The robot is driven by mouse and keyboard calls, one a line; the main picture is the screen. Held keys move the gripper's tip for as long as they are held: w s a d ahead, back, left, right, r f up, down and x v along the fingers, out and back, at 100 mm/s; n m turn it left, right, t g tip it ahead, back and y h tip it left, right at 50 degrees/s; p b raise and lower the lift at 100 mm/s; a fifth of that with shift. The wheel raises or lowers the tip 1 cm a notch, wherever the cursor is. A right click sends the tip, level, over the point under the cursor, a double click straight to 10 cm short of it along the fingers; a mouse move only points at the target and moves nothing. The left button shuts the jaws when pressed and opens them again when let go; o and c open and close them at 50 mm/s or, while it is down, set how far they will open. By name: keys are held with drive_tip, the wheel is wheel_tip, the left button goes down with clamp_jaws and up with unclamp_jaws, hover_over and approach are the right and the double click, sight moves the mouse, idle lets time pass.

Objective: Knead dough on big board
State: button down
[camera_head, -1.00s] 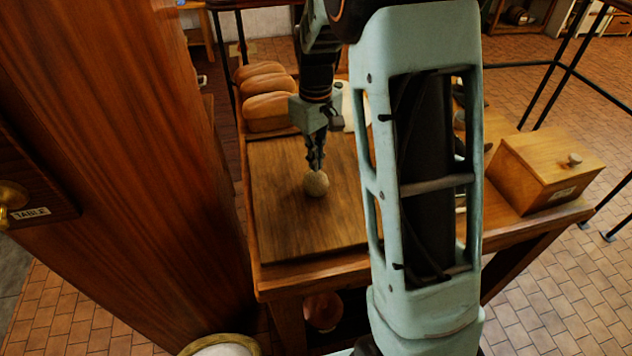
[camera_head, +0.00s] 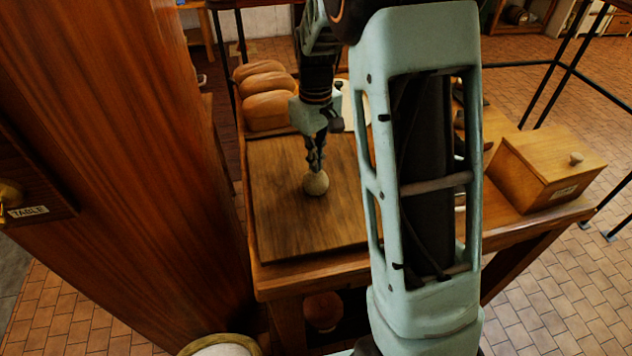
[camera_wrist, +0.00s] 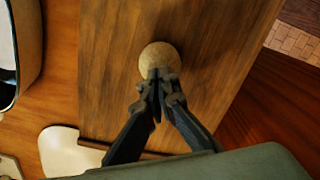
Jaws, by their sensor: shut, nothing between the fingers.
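The dough (camera_head: 316,184) is a small, round, tan ball on the big board (camera_head: 290,230), a dark wooden board lying on the table. My gripper (camera_head: 315,168) points down with its fingers shut, right at the top of the dough. In the wrist view, the dough (camera_wrist: 159,60) shows just beyond the shut fingertips (camera_wrist: 157,76), on the bare wood of the board (camera_wrist: 215,40). The fingertips appear to touch the dough, but do not hold it. The tips cover part of the ball.
Several bread loaves (camera_head: 266,96) stand behind the board. A wooden box (camera_head: 548,165) with a knob stands at the table's right. A tall wooden panel (camera_head: 140,170) rises close on the left. A pale, flat object (camera_wrist: 68,150) lies beside the board in the wrist view.

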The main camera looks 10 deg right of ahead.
drive_tip(key=shift+f+b, duration=0.35)
drive_tip(key=shift+f, duration=0.25)
drive_tip(key=shift+s+f, duration=0.2)
drive_tip(key=shift+f, duration=0.05)
idle(0.7)
drive_tip(key=shift+w+r+p, duration=0.1)
drive_tip(key=shift+r+p, duration=0.55)
drive_tip(key=shift+r, duration=0.45)
drive_tip(key=shift+w+f, duration=0.1)
drive_tip(key=shift+f+b, duration=0.65)
drive_tip(key=shift+f, duration=0.1)
drive_tip(key=shift+f, duration=0.15)
idle(0.3)
